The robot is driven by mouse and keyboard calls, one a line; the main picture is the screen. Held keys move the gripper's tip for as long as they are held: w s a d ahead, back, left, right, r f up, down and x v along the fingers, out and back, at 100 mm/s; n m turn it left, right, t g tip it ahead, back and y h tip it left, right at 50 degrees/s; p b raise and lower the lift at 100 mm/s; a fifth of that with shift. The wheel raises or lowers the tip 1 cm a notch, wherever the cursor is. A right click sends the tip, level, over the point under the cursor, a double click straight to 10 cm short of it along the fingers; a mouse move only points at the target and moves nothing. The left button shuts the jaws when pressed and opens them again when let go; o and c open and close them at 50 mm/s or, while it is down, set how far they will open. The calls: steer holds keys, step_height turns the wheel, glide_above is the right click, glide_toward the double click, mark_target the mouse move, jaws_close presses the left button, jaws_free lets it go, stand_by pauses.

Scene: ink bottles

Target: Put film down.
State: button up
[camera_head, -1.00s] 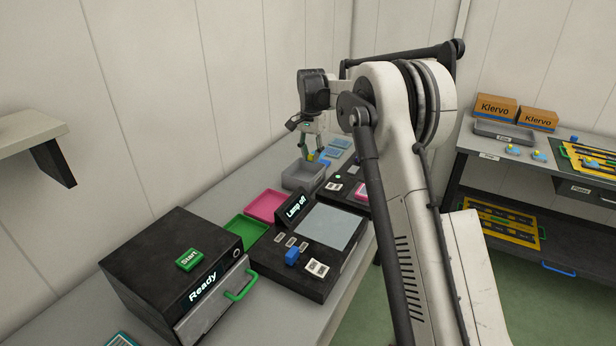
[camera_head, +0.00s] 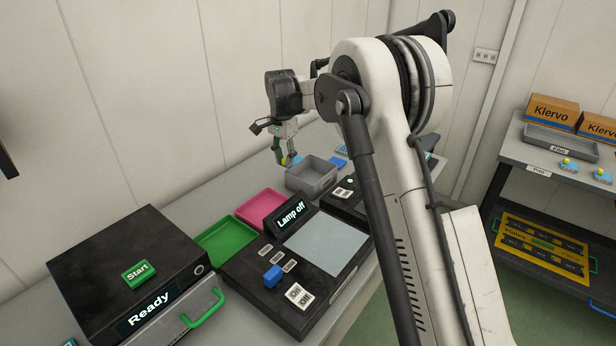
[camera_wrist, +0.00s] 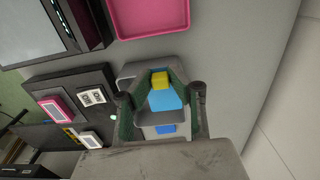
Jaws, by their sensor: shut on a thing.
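My gripper (camera_head: 286,151) hangs fingers down at the back of the long bench, beside or above the grey bin (camera_head: 305,186). In the wrist view, the green-padded fingers of my gripper (camera_wrist: 160,85) are shut on a film, a blue piece (camera_wrist: 166,99) with a yellow grip block (camera_wrist: 160,79). The grey bin (camera_wrist: 128,72) shows behind the film there. I cannot tell the height between them. In the head view the film is tiny and mostly hidden by the fingers.
A pink tray (camera_head: 262,207) and a green tray (camera_head: 226,243) stand nearer on the bench. A black lamp station (camera_head: 325,245) reads "Lamp off". A black box (camera_head: 122,270) reads "Ready". A wall runs close behind. A right-hand shelf holds blue pieces with yellow knobs (camera_head: 566,164).

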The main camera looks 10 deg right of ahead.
steer(key=w+d+f, duration=0.1)
steer(key=d, duration=0.1)
steer(key=d+f, duration=0.2)
steer(key=d, duration=0.1)
steer(key=w+d+f, duration=0.1)
steer(key=d, duration=0.1)
steer(key=shift+w+d+f, duration=0.15)
steer(key=shift+w+f, duration=0.2)
steer(key=shift+f, duration=2.05)
steer(key=shift+f+b, duration=0.3)
steer(key=shift+b, duration=0.2)
steer(key=shift+f, duration=0.3)
steer(key=o, duration=0.6)
steer(key=shift+o, duration=0.2)
steer(key=shift+r, duration=0.1)
